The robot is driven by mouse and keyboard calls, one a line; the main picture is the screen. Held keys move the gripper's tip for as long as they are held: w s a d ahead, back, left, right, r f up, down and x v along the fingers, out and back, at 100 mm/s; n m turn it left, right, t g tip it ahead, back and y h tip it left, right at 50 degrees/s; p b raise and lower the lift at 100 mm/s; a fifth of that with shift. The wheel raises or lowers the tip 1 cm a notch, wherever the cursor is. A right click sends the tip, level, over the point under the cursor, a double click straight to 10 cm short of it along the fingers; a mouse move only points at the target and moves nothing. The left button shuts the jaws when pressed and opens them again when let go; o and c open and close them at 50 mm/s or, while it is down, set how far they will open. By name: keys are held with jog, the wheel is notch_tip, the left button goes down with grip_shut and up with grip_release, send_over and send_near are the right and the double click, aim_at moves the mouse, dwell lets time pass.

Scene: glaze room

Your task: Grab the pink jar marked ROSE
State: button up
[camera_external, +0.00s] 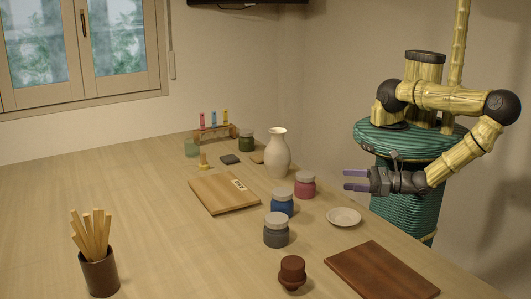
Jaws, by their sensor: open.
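The pink jar (304,189) stands upright on the wooden table, with a pale grey lid. No ROSE marking can be read on it at this size. It is just right of and behind the blue jar (282,203) and right of the white vase's base. My gripper (346,180) is open and empty, its two purple-grey fingers pointing left toward the pink jar. It is to the right of the jar and apart from it in the picture. How far it is from the jar in depth I cannot tell.
A white vase (278,154), grey jar (276,233), small white dish (343,217) and brown stamp-like object (292,271) stand around. A dark board (382,272) lies at front right, a lighter board (222,193) mid-table. A cup of sticks (100,273) is front left. The left side of the table is clear.

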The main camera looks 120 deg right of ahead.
aim_at(308, 174)
jog(key=p+x, duration=0.3)
jog(key=x, duration=0.5)
jog(key=shift+w+d+r, duration=0.1)
jog(key=shift+w+d, duration=0.25)
jog(key=shift+w, duration=0.1)
jog(key=shift+w+d+p, duration=0.4)
jog(key=shift+d+p, duration=0.05)
jog(key=shift+d, duration=0.05)
jog(key=p+x, duration=0.1)
jog(key=x, duration=0.2)
jog(key=shift+d+p, duration=0.15)
jog(key=shift+p, duration=0.25)
jog(key=shift+w+d+f, duration=0.25)
jog(key=shift+w+f, duration=0.1)
jog(key=c, duration=1.3)
